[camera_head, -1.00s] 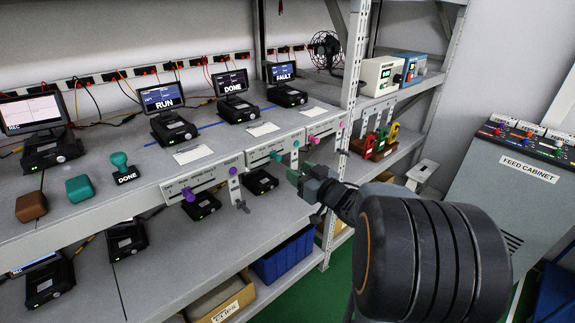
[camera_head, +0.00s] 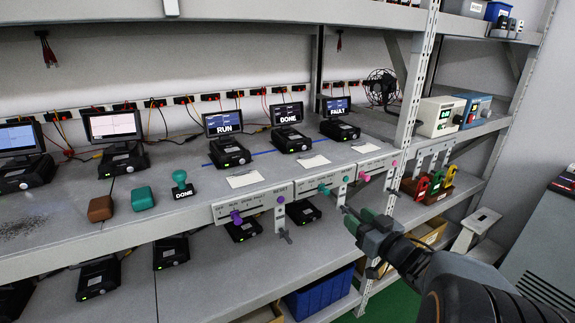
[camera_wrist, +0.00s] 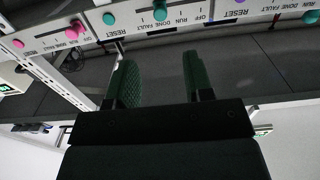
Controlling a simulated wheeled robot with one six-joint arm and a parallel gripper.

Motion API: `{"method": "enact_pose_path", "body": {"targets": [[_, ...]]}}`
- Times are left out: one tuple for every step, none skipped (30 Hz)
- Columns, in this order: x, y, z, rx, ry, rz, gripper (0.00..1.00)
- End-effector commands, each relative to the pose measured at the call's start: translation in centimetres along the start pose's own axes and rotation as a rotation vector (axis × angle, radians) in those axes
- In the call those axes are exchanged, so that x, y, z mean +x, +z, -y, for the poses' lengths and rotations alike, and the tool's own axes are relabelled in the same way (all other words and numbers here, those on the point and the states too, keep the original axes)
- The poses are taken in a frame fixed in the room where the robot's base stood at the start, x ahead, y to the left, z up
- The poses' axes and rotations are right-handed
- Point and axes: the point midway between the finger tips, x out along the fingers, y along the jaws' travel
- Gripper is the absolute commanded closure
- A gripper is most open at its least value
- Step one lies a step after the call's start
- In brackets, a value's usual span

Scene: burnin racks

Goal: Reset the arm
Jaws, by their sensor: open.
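My gripper (camera_head: 350,216) is in front of the shelf edge, below the slotted panels. In the wrist view its two green fingers (camera_wrist: 160,85) stand apart with nothing between them. My arm reaches in from the lower right in the head view. Behind the fingers, the wrist view shows panels marked RUN, DONE, FAULT and RESET with a pink knob (camera_wrist: 17,43) and a teal knob (camera_wrist: 160,12). In the head view the panels carry a purple knob (camera_head: 236,217), a teal knob (camera_head: 324,189) and a pink knob (camera_head: 364,177).
Testers reading RUN (camera_head: 223,123), DONE (camera_head: 286,114) and FAULT (camera_head: 337,106) stand on the upper shelf. A teal DONE stamp (camera_head: 180,178), a brown block (camera_head: 101,208) and a teal block (camera_head: 142,198) sit at left. A blue bin (camera_head: 322,293) is below. The shelf post (camera_head: 413,90) stands behind my arm.

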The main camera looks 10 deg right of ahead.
Motion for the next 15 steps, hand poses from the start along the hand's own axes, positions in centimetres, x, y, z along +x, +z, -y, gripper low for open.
{"method": "enact_pose_path", "body": {"targets": [[0.0, 0.1, -0.1, -0.013, 0.005, 0.006, 0.53], [0.0, 0.3, -0.3, -0.025, 0.016, 0.019, 0.53], [0.0, 0.7, -0.7, -0.040, 0.039, 0.041, 0.53], [-0.1, 1.1, -1.2, -0.053, 0.065, 0.062, 0.53], [-0.1, 1.5, -1.8, -0.065, 0.100, 0.088, 0.53], [-0.4, 2.2, -2.9, -0.080, 0.158, 0.130, 0.53], [-0.6, 2.8, -3.8, -0.089, 0.210, 0.167, 0.53], [-1.0, 3.5, -4.8, -0.095, 0.267, 0.210, 0.53], [-1.8, 4.3, -6.1, -0.103, 0.348, 0.274, 0.53], [-2.4, 4.9, -7.0, -0.105, 0.410, 0.324, 0.53], [-3.1, 5.3, -7.8, -0.105, 0.467, 0.375, 0.53], [-4.0, 5.9, -8.4, -0.100, 0.535, 0.449, 0.53], [-4.6, 6.2, -8.7, -0.092, 0.579, 0.503, 0.53], [-5.2, 6.5, -8.7, -0.083, 0.617, 0.558, 0.53], [-6.0, 7.0, -8.5, -0.063, 0.659, 0.633, 0.53]]}}
